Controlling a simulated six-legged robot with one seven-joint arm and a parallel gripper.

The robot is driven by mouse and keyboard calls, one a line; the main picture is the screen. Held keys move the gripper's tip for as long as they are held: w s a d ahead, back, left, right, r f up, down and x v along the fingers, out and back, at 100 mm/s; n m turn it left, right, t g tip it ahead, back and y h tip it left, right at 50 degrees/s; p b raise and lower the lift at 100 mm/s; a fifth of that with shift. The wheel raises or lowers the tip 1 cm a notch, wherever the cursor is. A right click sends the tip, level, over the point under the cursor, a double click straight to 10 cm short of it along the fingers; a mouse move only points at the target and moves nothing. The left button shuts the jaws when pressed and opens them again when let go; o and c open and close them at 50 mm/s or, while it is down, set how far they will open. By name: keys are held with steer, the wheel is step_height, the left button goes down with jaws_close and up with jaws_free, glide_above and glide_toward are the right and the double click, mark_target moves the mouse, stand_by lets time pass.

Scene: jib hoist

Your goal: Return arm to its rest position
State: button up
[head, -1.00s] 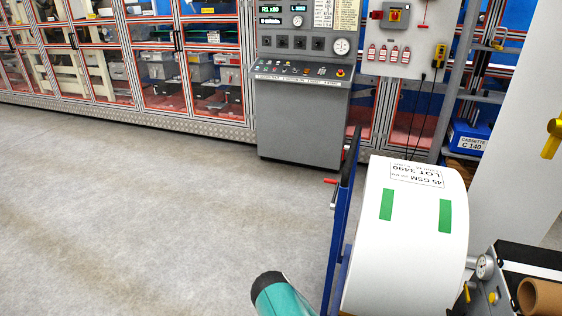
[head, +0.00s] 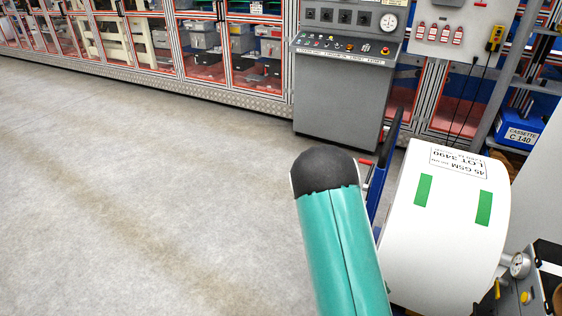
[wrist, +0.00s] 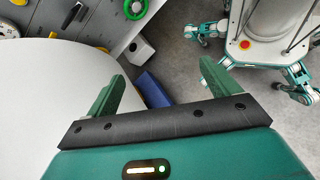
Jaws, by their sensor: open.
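My gripper (wrist: 157,92) shows in the wrist view, with its two green fingers well apart and nothing between them. A large white roll (wrist: 50,90) lies to the left of the fingers in that view; I cannot tell whether the left finger touches it. In the head view my teal arm link with its black end rises at the lower middle, and my gripper is not seen there. The white roll (head: 445,235) stands just right of that link, with two green strips and a lot label on it.
A grey control console (head: 345,95) stands behind. A blue upright frame (head: 380,180) is at the roll's left side. A blue cassette box (head: 520,130) sits on a shelf at right. A gauge (head: 520,265) is by the roll's right end. The floor at left is clear.

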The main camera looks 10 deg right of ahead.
steer(key=a+r+m+t+y, duration=0.15)
steer(key=a+r+t, duration=0.5)
steer(key=r, duration=0.75)
steer(key=a+r+m+t+y, duration=0.1)
steer(key=a+r+t+y, duration=0.2)
steer(key=a+r, duration=0.85)
steer(key=s+a+r+t+y, duration=0.1)
steer(key=s+r, duration=0.4)
steer(key=r, duration=0.5)
steer(key=a+t, duration=0.1)
steer(key=t, duration=0.1)
steer(key=shift+s+a+r+t, duration=0.15)
steer(key=shift+t, duration=0.2)
